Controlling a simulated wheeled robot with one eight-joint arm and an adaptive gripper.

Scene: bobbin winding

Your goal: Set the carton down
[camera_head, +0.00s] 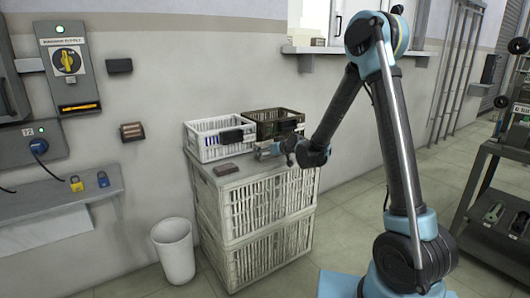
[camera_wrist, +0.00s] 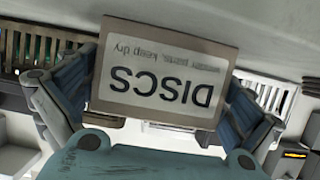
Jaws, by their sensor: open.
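The carton (camera_wrist: 175,38) fills the middle of the wrist view. It is brown, with a white label reading "DISCS" and "keep dry", upside down in the picture. My gripper (camera_wrist: 162,76) is open, with one blue-grey finger on each side of the carton. I cannot tell whether either finger touches it. In the head view my gripper (camera_head: 266,150) is low over the back of the white crate stack (camera_head: 262,205), pointing left. A small dark brown block (camera_head: 228,169) lies on top of the stack, left of the gripper; I cannot tell whether it is the carton.
A white open crate (camera_head: 213,152) and a dark crate (camera_head: 283,130) stand at the back against the wall. A white bin (camera_head: 174,250) is on the floor at left. A wall shelf (camera_head: 60,205) carries two padlocks. A dark rack (camera_head: 500,190) stands at right.

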